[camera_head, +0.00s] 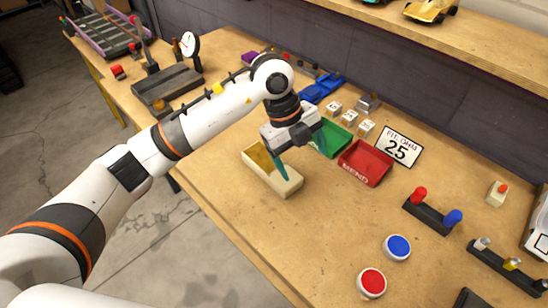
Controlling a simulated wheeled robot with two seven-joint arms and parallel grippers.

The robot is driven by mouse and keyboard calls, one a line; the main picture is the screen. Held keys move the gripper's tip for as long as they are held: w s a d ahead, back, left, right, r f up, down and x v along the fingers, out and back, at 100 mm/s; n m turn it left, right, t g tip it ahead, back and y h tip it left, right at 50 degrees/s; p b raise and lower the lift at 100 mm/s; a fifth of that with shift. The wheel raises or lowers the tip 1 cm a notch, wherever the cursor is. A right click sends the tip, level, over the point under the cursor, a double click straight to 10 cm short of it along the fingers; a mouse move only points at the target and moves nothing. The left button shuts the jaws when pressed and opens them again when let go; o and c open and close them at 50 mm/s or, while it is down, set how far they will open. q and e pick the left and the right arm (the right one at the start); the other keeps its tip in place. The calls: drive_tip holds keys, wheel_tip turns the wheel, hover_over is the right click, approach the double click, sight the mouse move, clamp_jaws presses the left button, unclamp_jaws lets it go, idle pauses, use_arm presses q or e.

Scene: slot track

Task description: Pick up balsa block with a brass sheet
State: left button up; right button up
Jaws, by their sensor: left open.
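A pale wooden, box-like piece (289,187) lies on the bench below my left gripper. A brass-coloured surface (259,156) shows within its top; I cannot tell whether this is the balsa block with the brass sheet or a tray. My left gripper (296,158) is open, with teal fingers. One finger points down over the piece and hides part of it; whether it touches cannot be told. The other finger is by the green tray (332,143). Small pale cubes (350,118) with marked tops stand behind. My right gripper is not in view.
A red tray marked MEND (362,166) and a sign reading 25 (398,148) stand right of the gripper. Red (371,282) and blue (397,247) buttons are near the front. A dark stand (432,216) holds red and blue knobs. The bench front-centre is clear.

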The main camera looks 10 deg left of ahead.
use_arm(q)
drive_tip(key=w+a+r+n+y, duration=0.1)
drive_tip(key=w+a+n+y, duration=0.1)
drive_tip(key=w+a+y, duration=0.35)
drive_tip(key=h+p, duration=0.1)
hover_over(273, 166)
drive_tip(key=shift+t, duration=0.4)
drive_tip(key=f, duration=0.4)
drive_tip(key=shift+s+f, duration=0.25)
drive_tip(key=shift+f, duration=0.15)
drive_tip(key=f, duration=0.4)
drive_tip(key=f+p, duration=0.1)
drive_tip(key=f, duration=0.1)
drive_tip(key=shift+w+f, duration=0.25)
drive_tip(key=c, duration=1.1)
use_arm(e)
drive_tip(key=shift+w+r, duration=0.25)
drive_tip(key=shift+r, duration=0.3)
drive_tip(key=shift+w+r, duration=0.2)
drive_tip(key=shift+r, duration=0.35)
